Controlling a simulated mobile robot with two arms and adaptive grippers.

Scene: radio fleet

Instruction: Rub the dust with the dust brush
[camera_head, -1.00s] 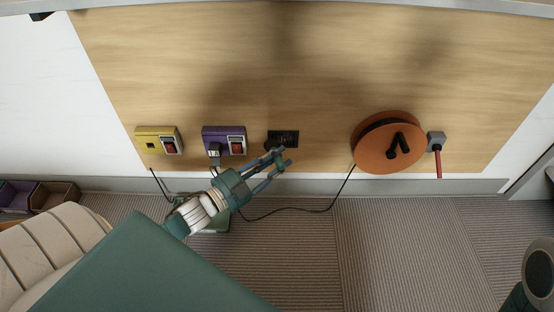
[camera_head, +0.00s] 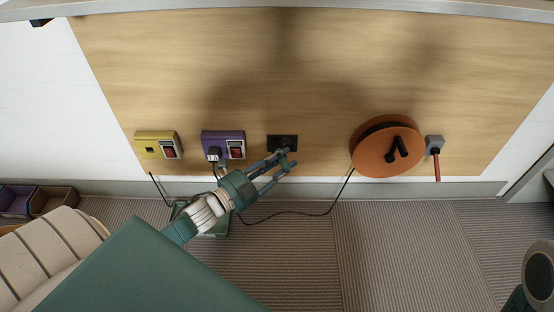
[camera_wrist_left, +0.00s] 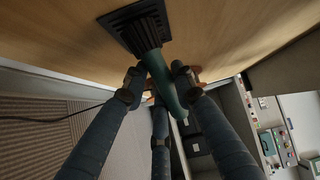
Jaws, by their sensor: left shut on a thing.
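My left gripper (camera_head: 287,158) is at the wooden board (camera_head: 330,60), just below a black square plate (camera_head: 282,142). In the left wrist view my left gripper (camera_wrist_left: 153,85) is shut on the green handle of the dust brush (camera_wrist_left: 163,80). The brush's dark bristle end reaches up to the black plate (camera_wrist_left: 128,22) and appears to touch it. In the head view the brush is mostly hidden by the fingers. I cannot make out separate dust on the plate.
Left of the plate are a purple switch box (camera_head: 223,144) with a plug and a yellow switch box (camera_head: 158,145). To the right are an orange reel (camera_head: 386,147) and a grey box with a red handle (camera_head: 435,146). A black cable (camera_head: 300,212) hangs below.

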